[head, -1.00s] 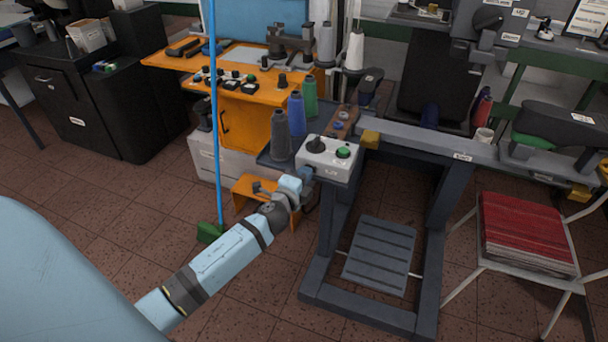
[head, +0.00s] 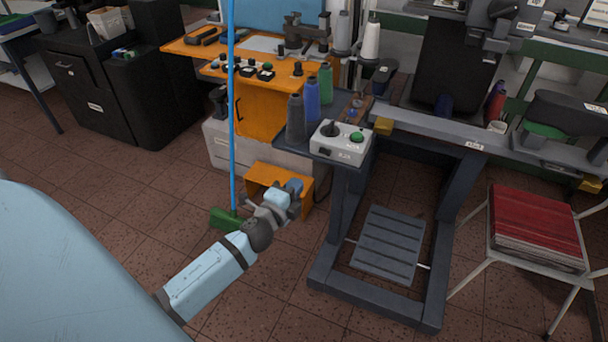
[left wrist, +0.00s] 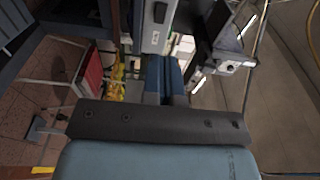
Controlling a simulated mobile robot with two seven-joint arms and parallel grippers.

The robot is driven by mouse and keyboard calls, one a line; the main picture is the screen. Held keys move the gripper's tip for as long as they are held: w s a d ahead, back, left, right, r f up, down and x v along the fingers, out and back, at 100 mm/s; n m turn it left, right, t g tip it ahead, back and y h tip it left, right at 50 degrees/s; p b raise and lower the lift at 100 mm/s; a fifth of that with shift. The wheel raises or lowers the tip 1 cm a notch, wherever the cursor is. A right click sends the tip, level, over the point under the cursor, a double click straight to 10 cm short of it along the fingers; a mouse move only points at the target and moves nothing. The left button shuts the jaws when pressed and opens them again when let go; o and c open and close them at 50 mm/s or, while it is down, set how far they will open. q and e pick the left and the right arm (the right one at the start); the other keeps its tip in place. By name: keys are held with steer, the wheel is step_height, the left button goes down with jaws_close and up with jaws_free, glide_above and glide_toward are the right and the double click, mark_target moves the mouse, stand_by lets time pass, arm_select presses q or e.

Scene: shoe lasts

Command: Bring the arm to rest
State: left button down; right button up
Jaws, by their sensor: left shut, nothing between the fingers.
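My left arm reaches in from the lower left of the head view. Its left gripper (head: 295,187) shows small, in front of the orange step stool and left of the dark workbench leg. The gripper is shut and empty. In the left wrist view its blue-grey fingers (left wrist: 165,78) stand together beyond a dark bar, with nothing held. The right gripper is not in view.
A grey control box (head: 341,142) sits on the bench corner near the gripper. A blue-handled green broom (head: 231,120) stands left of it. The orange stool (head: 262,178) is just behind. A chair with red cloth (head: 535,228) stands right. Floor at left is clear.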

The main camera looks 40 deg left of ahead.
arm_select(q)
steer(key=shift+s+d, duration=0.1)
steer(key=shift+s, duration=0.6)
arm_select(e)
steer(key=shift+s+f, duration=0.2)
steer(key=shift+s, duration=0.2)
